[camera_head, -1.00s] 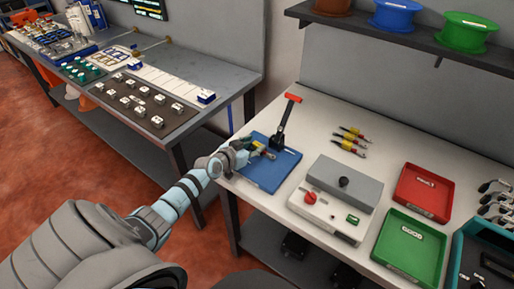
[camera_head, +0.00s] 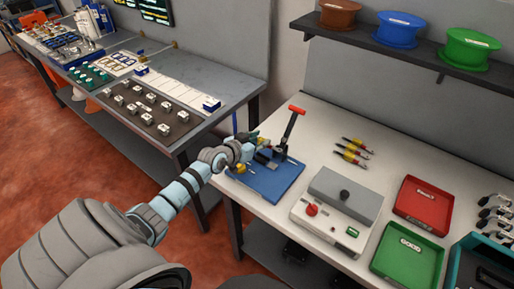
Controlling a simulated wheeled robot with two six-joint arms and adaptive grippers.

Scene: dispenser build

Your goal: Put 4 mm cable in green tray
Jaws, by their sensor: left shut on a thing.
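My left gripper (camera_head: 246,151) is at the left of the red-handled press (camera_head: 285,133), over the left back edge of the blue base plate (camera_head: 268,184). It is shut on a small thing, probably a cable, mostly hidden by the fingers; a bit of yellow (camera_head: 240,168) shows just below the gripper. Several cables with yellow sleeves (camera_head: 352,152) lie on the white table behind the grey box. The green tray (camera_head: 407,255) is at the front right and looks empty apart from a label. My right gripper is out of view.
A grey box with a red knob (camera_head: 339,208) stands between the blue base and the green tray. A red tray (camera_head: 423,205) lies behind the green one, and a teal bin (camera_head: 480,262) to its right. Spools (camera_head: 395,28) sit on the shelf above.

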